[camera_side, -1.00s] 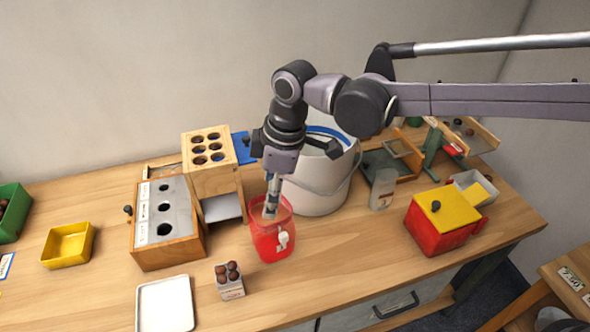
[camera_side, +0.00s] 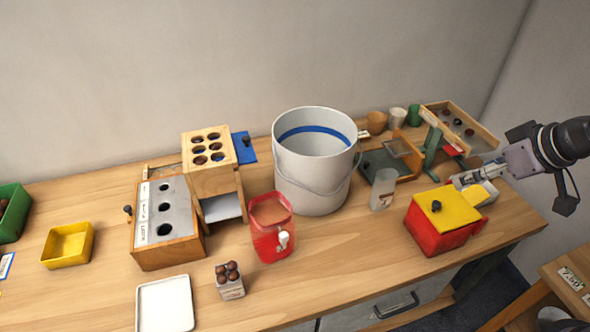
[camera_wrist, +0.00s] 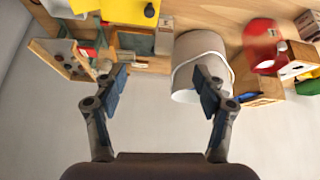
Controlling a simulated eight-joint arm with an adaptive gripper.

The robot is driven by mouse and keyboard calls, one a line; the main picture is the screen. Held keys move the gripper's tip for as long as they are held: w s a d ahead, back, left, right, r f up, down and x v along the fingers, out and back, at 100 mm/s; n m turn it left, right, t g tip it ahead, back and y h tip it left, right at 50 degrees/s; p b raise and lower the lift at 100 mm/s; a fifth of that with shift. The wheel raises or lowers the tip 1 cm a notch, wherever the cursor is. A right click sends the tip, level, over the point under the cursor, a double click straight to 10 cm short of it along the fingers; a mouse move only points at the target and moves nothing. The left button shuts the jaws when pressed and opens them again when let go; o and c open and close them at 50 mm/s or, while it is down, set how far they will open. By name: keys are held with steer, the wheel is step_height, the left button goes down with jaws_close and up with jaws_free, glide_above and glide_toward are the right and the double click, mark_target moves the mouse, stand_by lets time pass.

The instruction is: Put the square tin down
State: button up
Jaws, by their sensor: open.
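A small grey open box, which looks like the square tin (camera_side: 490,190), rests on the bench at the right, just behind the red box with the yellow lid. My gripper overlaps part of it in the side view. In the wrist view a pale box edge beside the yellow lid (camera_wrist: 85,7) seems to be this tin. My gripper (camera_side: 464,180) is at the right end of the bench. In the wrist view its two fingers (camera_wrist: 162,85) are apart with nothing held between them. I cannot tell whether a finger touches the tin.
The red box (camera_side: 432,238), a clear cup (camera_side: 383,190) and a wooden tray (camera_side: 482,142) lie around the tin. A white bucket (camera_side: 312,185) and a red container (camera_side: 273,240) stand mid-bench.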

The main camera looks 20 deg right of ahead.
steer(key=shift+m+t+h, duration=0.3)
steer(key=shift+m, duration=0.5)
steer(key=s+d+f, duration=0.2)
steer(key=shift+s+d, duration=0.3)
steer(key=shift+d, duration=0.05)
